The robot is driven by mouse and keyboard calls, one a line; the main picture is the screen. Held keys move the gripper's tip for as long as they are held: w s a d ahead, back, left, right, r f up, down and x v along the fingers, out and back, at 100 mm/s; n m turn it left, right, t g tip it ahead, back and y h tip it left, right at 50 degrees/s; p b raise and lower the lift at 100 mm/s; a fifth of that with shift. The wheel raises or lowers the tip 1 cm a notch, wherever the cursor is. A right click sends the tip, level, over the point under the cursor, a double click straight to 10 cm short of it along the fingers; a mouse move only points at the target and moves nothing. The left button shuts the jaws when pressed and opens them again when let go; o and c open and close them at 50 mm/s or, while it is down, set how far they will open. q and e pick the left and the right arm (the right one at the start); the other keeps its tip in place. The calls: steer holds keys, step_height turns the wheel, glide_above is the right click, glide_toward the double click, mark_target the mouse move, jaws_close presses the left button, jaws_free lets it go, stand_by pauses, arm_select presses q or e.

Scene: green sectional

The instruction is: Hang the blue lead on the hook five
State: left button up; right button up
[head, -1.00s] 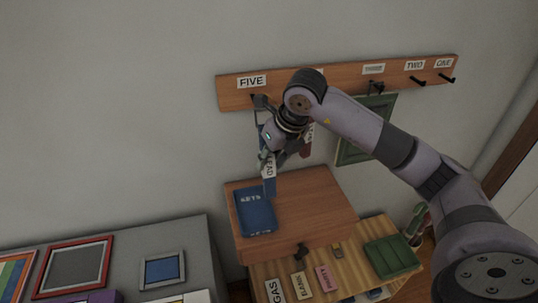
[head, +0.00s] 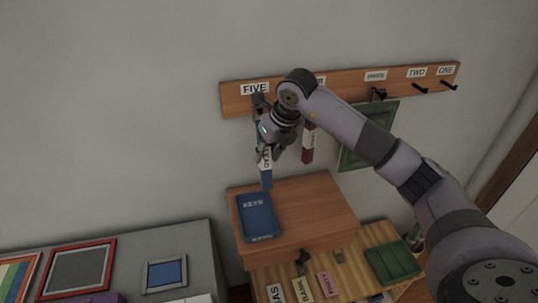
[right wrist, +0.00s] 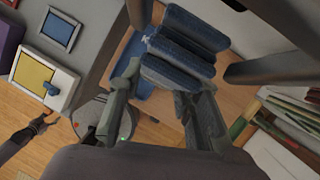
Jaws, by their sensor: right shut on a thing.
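The blue lead (head: 266,175), a strap with a white LEAD label, hangs below my right gripper (head: 268,140) in the head view. The gripper is shut on it. In the right wrist view, ribbed blue folds of the lead (right wrist: 180,45) sit at the fingers of my right gripper (right wrist: 163,95). Hook five (head: 258,101) is under the FIVE label on the wooden rail (head: 235,101), just above the gripper. The gripper and wrist cover the lead's upper part, so I cannot tell whether it touches the hook. My left gripper is not in view.
A dark red strap (head: 309,143) hangs just right of my gripper. A green frame (head: 386,125) hangs further right. Below stands a wooden cabinet (head: 315,205) with a blue book (head: 258,216) on top. The wall left of the rail is clear.

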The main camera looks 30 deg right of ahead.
steer(key=shift+w+d, duration=0.15)
steer(key=shift+w, duration=0.5)
steer(key=shift+w+d, duration=0.15)
steer(key=shift+w, duration=0.45)
steer(key=shift+c, duration=0.2)
steer(key=shift+w+d+f+b, duration=0.2)
steer(key=shift+w+f+b, duration=0.3)
steer(key=shift+w+f, duration=0.25)
steer(key=o, duration=1.3)
